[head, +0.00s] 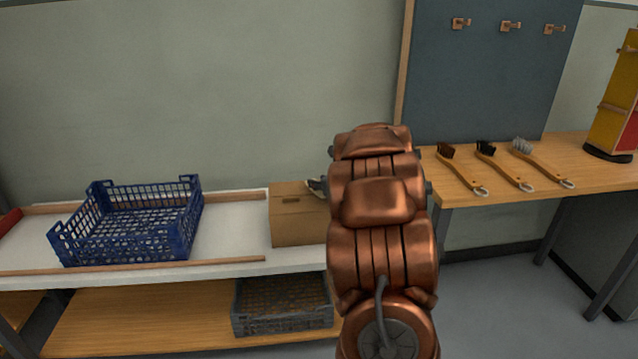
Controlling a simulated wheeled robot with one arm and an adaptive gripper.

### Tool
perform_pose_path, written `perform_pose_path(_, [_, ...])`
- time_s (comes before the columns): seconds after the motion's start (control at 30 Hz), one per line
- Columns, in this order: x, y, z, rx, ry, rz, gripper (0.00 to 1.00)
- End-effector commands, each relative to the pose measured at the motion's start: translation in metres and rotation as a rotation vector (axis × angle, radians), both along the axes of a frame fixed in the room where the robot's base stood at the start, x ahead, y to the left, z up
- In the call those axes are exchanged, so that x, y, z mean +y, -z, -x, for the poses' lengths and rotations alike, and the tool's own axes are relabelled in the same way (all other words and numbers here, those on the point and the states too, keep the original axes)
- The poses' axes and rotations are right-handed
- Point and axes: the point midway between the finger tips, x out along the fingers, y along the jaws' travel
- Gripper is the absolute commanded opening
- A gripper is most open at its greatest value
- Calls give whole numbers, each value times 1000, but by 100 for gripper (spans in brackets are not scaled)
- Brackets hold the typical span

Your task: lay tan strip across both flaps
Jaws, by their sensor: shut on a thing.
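A brown cardboard box (298,222) stands on the white bench top, left of my copper arm. Its front has a small dark slot-like mark, and my arm covers its right side. The two flaps cannot be told apart at this angle. A small grey and dark part of my gripper (316,187) shows at the box's upper right edge, with the rest behind my arm. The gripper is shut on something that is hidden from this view. I cannot make out the tan strip. Whether the gripper touches the box is unclear.
A blue plastic crate (128,250) stands left of the box, with white bench top between them. A dark crate (284,307) sits on the lower shelf. Three wooden-handled brushes (500,168) lie on the wooden table at right, below a blue-grey board (485,70) with hooks.

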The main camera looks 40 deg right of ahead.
Motion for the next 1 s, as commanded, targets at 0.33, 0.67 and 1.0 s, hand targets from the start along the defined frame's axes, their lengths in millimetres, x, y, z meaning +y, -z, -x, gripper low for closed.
perform_pose_path(0.33, [0,5,0,-1,0,0,19])
perform_pose_path(0.67, [0,9,0,-1,0,0,19])
perform_pose_path(1.0, [0,11,0,-1,0,0,48])
